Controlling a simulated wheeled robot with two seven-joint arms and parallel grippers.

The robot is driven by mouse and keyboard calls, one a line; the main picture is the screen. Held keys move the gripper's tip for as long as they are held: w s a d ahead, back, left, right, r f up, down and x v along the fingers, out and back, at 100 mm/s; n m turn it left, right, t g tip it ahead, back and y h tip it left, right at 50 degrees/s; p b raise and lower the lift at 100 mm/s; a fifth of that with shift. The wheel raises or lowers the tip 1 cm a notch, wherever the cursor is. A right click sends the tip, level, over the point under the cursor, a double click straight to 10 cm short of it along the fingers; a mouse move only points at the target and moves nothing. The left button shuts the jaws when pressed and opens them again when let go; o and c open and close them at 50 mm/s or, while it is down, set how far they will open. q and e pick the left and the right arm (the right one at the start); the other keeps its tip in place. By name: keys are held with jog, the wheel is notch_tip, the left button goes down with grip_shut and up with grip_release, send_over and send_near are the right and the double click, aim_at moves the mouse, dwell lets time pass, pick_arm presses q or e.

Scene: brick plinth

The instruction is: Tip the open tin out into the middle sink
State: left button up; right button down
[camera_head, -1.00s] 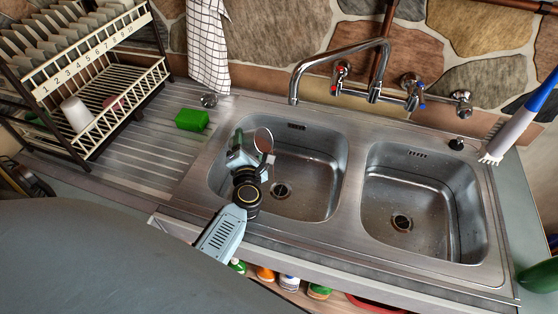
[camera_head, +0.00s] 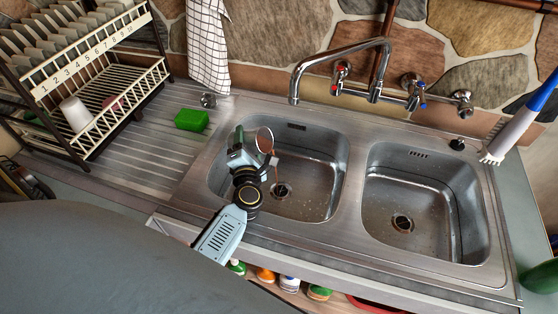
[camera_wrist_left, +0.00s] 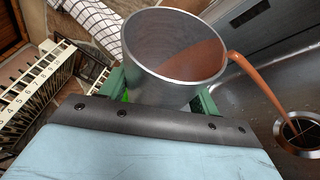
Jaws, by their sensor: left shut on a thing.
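The open tin (camera_head: 264,140) is a grey metal can held over the left of the two visible basins, the one next to the drainboard. My left gripper (camera_head: 255,148) is shut on it. In the left wrist view the tin (camera_wrist_left: 165,42) is tilted, its open mouth facing the camera. Orange-brown liquid (camera_wrist_left: 262,82) lies inside and runs over the rim in a stream down to the drain. The stream (camera_head: 276,172) also shows in the head view, falling inside this basin (camera_head: 318,188). My right gripper is not in view.
The right basin (camera_head: 420,195) is empty apart from drops. The tap spout (camera_head: 330,62) arches behind the left basin. A green sponge (camera_head: 192,120) lies on the drainboard (camera_head: 150,150). A dish rack (camera_head: 100,90) stands far left; a blue and white brush (camera_head: 515,125) is at right.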

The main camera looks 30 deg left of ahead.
aim_at(259, 129)
pick_arm(q)
jog(key=shift+d+r+m+t+b, duration=0.1)
jog(key=shift+r+m+t+b, duration=0.25)
jog(key=shift+r+m, duration=0.4)
dwell(0.8)
jog(key=shift+w+d+r+m+t+y+b, duration=0.1)
jog(key=shift+d+r+m+t+y+b, duration=0.1)
jog(key=shift+d+m, duration=0.25)
jog(key=shift+w+d+r+m+t+y+b, duration=0.15)
jog(key=shift+d+m, duration=0.1)
jog(key=shift+m, duration=0.25)
dwell(0.3)
jog(key=shift+d+r+m+t, duration=0.3)
jog(key=shift+r+m+t, duration=0.2)
jog(key=shift+m, duration=0.6)
dwell(0.6)
jog(key=shift+d+r+m+t, duration=0.3)
jog(key=shift+r+m+t, duration=0.15)
jog(key=shift+m, duration=0.45)
jog(key=shift+d+r+m+t, duration=0.3)
jog(key=shift+m+t, duration=0.15)
jog(key=shift+m, duration=0.45)
dwell(0.6)
jog(key=shift+w+d+r+m+t+h+p, duration=0.15)
jog(key=shift+r+m+h+p, duration=0.15)
jog(key=shift+r+m, duration=0.15)
jog(key=shift+s+d+r+m+t+h+p, duration=0.15)
jog(key=shift+r+m+h+p, duration=0.1)
jog(key=shift+r+m, duration=0.2)
